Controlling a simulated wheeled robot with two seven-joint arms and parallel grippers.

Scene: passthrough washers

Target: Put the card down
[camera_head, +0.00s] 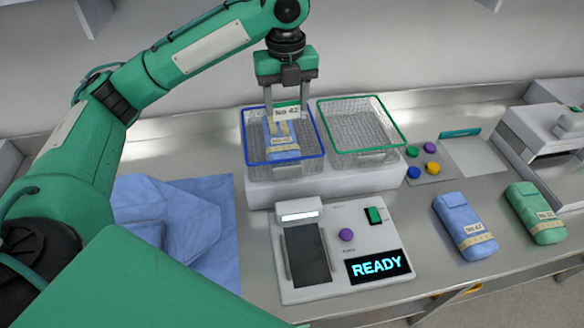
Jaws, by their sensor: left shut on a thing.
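My left gripper (286,112) points down over the blue-rimmed wire basket (247,150) and is shut on a small pale card (287,113) marked "No 42". The card is upright between the fingers at the basket's back part. A blue pouch (284,154) with a tan band and a label lies in this basket, below and in front of the card. I cannot tell whether the card touches the pouch. My right gripper is out of view.
A green-rimmed basket (402,136) stands empty to the right. In front is a device (310,290) with a "READY" display. A blue pouch (465,226) and a green pouch (535,213) lie at right, several coloured discs (430,148) behind them. Blue cloth (190,215) lies at left.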

